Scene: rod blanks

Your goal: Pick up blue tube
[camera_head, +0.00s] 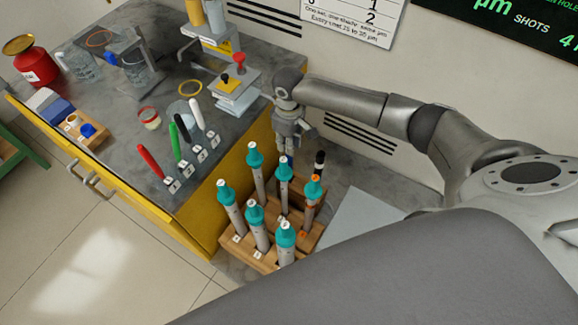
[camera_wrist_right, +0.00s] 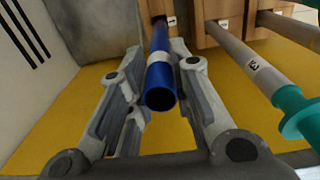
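The blue tube (camera_wrist_right: 160,75) shows in the right wrist view, with a pale band and an open round near end. Its far end reaches a wooden rack block (camera_wrist_right: 150,8). My right gripper (camera_wrist_right: 158,50) has its fingers on either side of the tube, with narrow gaps visible, so it looks open around it. In the head view my right gripper (camera_head: 288,135) points down just behind the wooden rack (camera_head: 262,262). My left gripper is not in view.
Several teal-capped grey rods (camera_head: 256,172) stand close together in the rack, as does an orange-marked rod (camera_head: 311,198). A black-topped item (camera_head: 319,160) stands beside the gripper. The yellow cabinet's bench (camera_head: 110,110) holds jars, stands and colored handles.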

